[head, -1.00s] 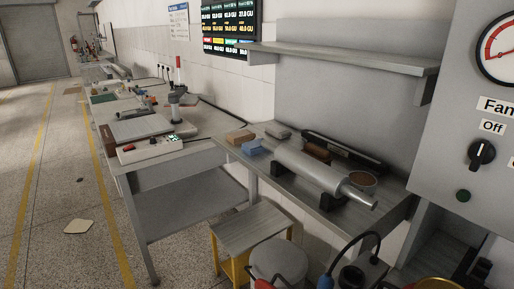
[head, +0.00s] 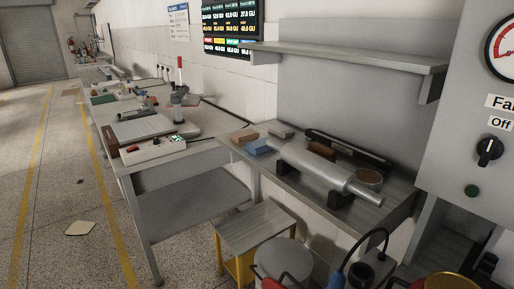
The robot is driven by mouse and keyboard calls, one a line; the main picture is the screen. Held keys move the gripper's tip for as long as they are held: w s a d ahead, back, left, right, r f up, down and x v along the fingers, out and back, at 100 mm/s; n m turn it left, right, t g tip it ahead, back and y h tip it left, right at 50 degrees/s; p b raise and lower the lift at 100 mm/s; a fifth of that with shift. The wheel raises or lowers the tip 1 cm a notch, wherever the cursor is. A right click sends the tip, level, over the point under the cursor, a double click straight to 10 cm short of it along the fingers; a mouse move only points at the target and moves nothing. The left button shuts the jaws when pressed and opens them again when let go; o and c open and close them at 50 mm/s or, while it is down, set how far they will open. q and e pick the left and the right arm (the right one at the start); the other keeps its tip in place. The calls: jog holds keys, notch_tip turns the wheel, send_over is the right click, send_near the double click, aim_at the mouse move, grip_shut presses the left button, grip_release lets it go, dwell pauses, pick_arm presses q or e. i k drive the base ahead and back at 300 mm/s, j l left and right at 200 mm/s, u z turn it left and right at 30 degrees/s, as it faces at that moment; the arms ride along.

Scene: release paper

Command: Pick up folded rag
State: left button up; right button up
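Several small block-like things lie at the back left of the metal workbench (head: 292,182): a tan one (head: 245,136), a blue one (head: 257,146) and a grey one (head: 279,131). They are too small to tell for sure which, if any, is the folded rag. A flat beige piece (head: 80,228) lies on the floor at the left, and I cannot tell whether it is cloth. Neither of my grippers shows in the head view.
A yellow-legged stool (head: 252,226) and a round grey-topped container (head: 283,257) stand in front. A long cluttered table (head: 190,146) runs along the wall. The floor at left is mostly clear.

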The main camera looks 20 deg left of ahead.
aim_at(258, 147)
jog(key=j+z, duration=0.1)
jog(key=j, duration=0.3)
jog(key=k+j+z, duration=0.15)
jog(key=j, duration=0.25)
jog(key=k+j+z, duration=0.1)
jog(key=j, duration=0.3)
jog(key=k+j+z, duration=0.15)
jog(key=j, duration=0.25)
jog(key=j+z, duration=0.1)
jog(key=j, duration=0.3)
jog(key=i+j+z, duration=0.15)
jog(key=j+z, duration=0.2)
jog(key=j, duration=0.45)
jog(key=j+z, duration=0.35)
jog(key=j, duration=0.5)
jog(key=i, duration=0.05)
